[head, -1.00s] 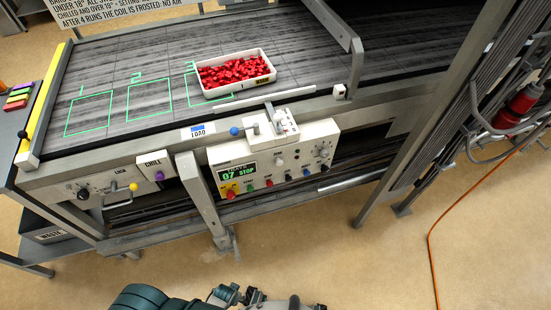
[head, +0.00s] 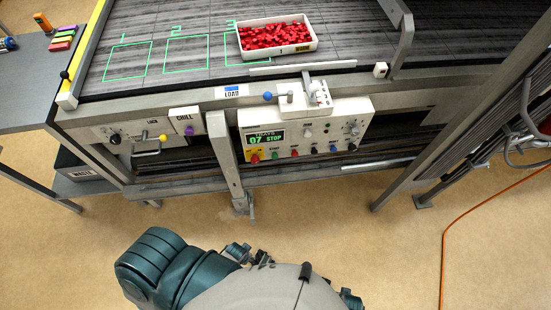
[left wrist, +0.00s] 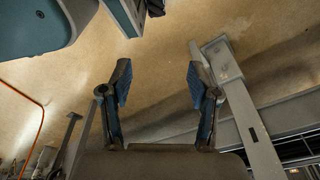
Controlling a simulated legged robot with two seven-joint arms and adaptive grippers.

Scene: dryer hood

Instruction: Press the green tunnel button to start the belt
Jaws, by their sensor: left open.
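The white control panel (head: 350,115) hangs on the front of the conveyor frame, its display reading "TRAYS 07 STOP". A small green button (head: 275,155) sits in its bottom row, between a red button on a yellow plate (head: 254,157) and another red button (head: 294,153). My left gripper (left wrist: 158,75) is open and empty in the left wrist view, fingers apart over bare floor. It touches nothing there, and the panel's buttons are not seen in that view. In the head view, my teal left arm is low, in front of and apart from the panel. My right gripper is not seen.
A white tray of red pieces (head: 247,53) lies on the dark belt (head: 185,20). A support post (head: 224,160) stands just left of the panel; a post foot (left wrist: 218,50) shows beside my gripper. An orange cable (head: 443,250) crosses the floor at right. Floor before the panel is open.

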